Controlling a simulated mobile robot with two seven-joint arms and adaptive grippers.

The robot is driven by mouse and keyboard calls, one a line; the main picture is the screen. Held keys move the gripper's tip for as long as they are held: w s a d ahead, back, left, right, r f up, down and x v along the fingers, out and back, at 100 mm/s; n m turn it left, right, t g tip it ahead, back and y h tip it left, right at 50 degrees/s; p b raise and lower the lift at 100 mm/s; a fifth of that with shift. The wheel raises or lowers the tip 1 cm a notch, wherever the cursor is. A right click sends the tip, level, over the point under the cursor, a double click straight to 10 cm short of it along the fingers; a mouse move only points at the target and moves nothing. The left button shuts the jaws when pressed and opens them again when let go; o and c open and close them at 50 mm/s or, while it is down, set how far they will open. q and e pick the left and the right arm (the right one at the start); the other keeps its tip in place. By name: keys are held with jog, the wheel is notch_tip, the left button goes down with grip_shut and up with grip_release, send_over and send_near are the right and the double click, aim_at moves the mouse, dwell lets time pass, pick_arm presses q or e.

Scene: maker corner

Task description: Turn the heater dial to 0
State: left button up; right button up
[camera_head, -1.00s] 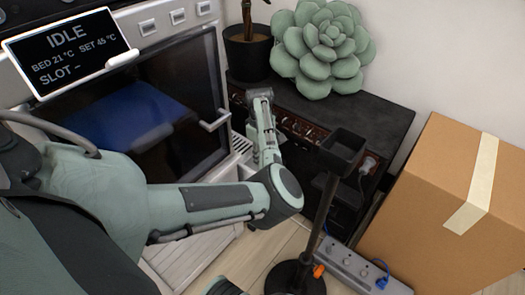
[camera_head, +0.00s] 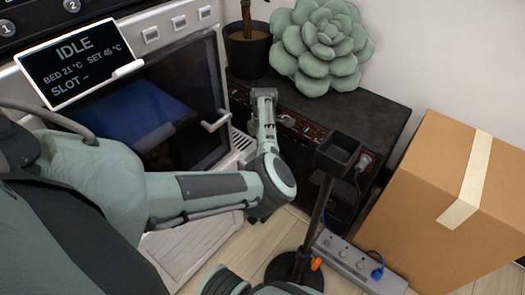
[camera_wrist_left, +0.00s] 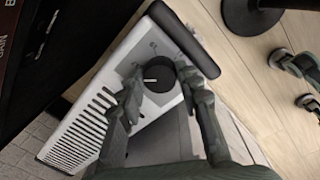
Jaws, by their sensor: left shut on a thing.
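The heater (camera_wrist_left: 126,62) has a pale top with dark slots and a dark handle-like edge; in the head view only part of its slotted top (camera_head: 240,143) shows beside my left arm. Its round black dial (camera_wrist_left: 160,88) has a white mark pointing left in the wrist view. My left gripper (camera_wrist_left: 163,80) is shut on the dial, one finger at each side. In the head view my arm hides this gripper. Small printed marks near the dial are too blurred to read. My right gripper (camera_wrist_left: 292,82) shows at the wrist view's right edge, fingers apart and empty.
A black stand (camera_head: 330,185) rises from a round base close to my left arm. A power strip (camera_head: 358,266) and a cardboard box (camera_head: 440,190) are at the right. An oven-like machine (camera_head: 170,95) stands at the left, a dark cabinet (camera_head: 375,110) behind.

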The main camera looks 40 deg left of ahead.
pick_arm(q)
jog(key=n, duration=0.3)
jog(key=shift+f+n+b, duration=0.1)
jog(key=shift+n+b, duration=0.2)
jog(key=shift+n, duration=0.1)
jog(key=shift+n+b, duration=0.3)
jog(key=shift+n, duration=1.9)
jog(key=shift+n+g+b, duration=0.3)
jog(key=shift+b, duration=0.05)
pick_arm(e)
jog(key=v, duration=0.2)
jog(key=d+v, duration=0.1)
jog(key=v, duration=0.1)
jog(key=shift+s+r, duration=0.25)
jog(key=shift+r, duration=0.05)
jog(key=shift+a+r, duration=0.1)
jog(key=shift+r, duration=0.05)
jog(key=shift+w, duration=0.1)
pick_arm(q)
jog(key=o, duration=1.2)
jog(key=shift+c, duration=0.2)
